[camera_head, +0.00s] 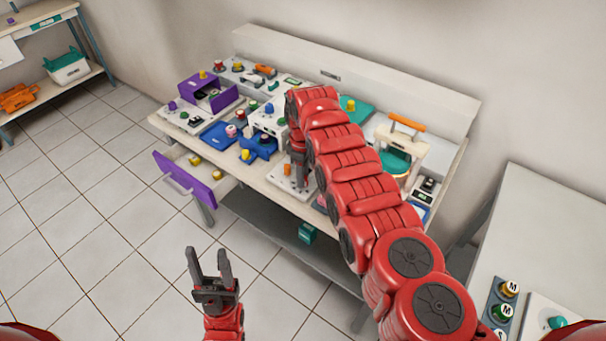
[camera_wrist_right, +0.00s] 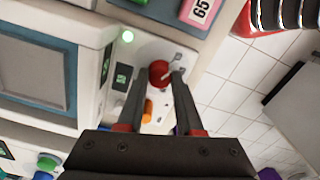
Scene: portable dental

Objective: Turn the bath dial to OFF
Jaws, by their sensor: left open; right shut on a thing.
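The bath dial appears to be the red round knob (camera_wrist_right: 159,73) on a white panel (camera_wrist_right: 146,48) in the right wrist view. A pale pointer mark crosses the knob, but the panel markings are too small to read. My right gripper (camera_wrist_right: 167,76) has its two fingers on either side of the red knob and is shut on it. In the head view my right gripper (camera_head: 299,178) reaches down to the panel on the bench, and the red knob is hidden there. My left gripper (camera_head: 208,255) is open and empty, in front of the bench above the floor.
The bench (camera_head: 150,122) holds several other devices. An open purple-fronted drawer (camera_head: 184,181) sticks out at the left. The tiled floor is mostly clear.

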